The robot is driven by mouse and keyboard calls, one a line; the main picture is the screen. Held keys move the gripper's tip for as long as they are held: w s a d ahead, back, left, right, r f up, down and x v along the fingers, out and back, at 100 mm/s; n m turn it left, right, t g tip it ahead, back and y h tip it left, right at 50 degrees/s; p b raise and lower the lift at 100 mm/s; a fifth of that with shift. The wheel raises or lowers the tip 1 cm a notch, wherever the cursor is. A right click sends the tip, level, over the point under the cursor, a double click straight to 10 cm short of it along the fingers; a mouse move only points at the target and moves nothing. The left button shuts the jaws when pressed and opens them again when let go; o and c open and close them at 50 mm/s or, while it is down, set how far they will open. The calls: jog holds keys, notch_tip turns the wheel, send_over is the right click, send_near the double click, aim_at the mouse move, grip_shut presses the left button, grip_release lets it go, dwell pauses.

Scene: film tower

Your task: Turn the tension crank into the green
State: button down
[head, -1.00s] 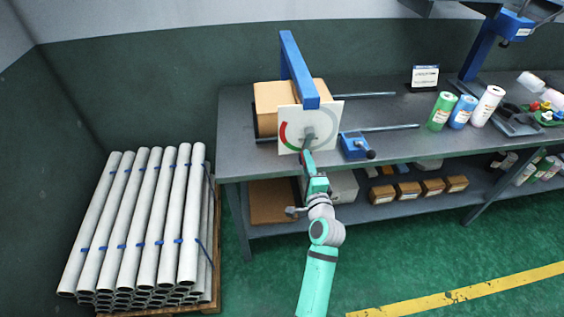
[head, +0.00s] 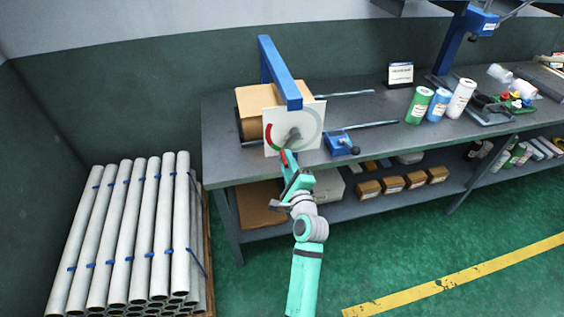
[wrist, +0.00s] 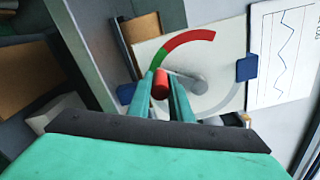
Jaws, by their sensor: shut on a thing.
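The tension crank (head: 293,135) is on a white dial plate (head: 311,115) at the front of the device on the bench. In the wrist view its grey hub (wrist: 198,85) and thin arm show, with a red knob (wrist: 160,86) at the arm's end. The dial plate (wrist: 228,62) bears an arc with a red part (wrist: 190,43), a short green part (wrist: 156,61) and a grey part. My gripper (wrist: 166,88) is shut on the red knob, which lies beside the green part in the wrist view. In the head view my gripper (head: 287,158) is below the hub and partly hides the knob.
A blue clamp block (head: 341,143) with a rod stands right of the dial on the bench (head: 230,165). A blue bar (head: 280,72) rises over the device. Green, blue and white rolls stand farther right. White tubes (head: 120,230) are stacked at left.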

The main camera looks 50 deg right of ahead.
jog(key=shift+w+r, duration=0.1)
jog(key=c, duration=1.6)
grip_release()
jog(key=shift+s+a, duration=0.4)
jog(key=shift+s, duration=0.15)
jog(key=v, duration=0.9)
jog(key=shift+s+a, duration=0.15)
jog(key=shift+s, duration=0.05)
